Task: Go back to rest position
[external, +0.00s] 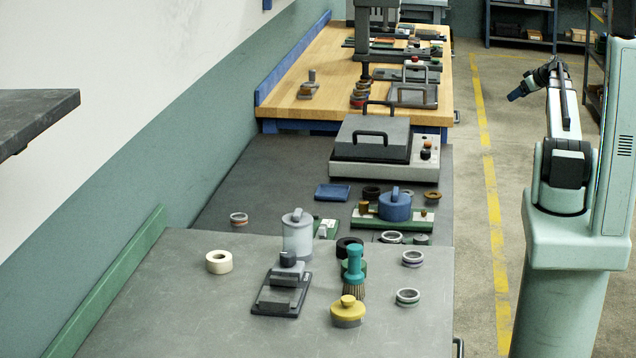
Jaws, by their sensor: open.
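My arm stands at the right, beside the benches and over the floor. Its upper link rises away from the camera to a dark wrist. My gripper (517,95) shows small at the end of the wrist, pointing left and down. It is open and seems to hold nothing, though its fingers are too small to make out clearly. It is over the aisle, apart from the benches and the things on them.
The near grey bench (190,310) bears a white tape roll (219,262), a teal brush (354,265), a yellow-topped pot (348,311) and rings. A grey-lidded machine (373,140) stands on the dark bench behind. A wooden bench (290,95) lies beyond. The yellow-lined floor (480,120) is clear.

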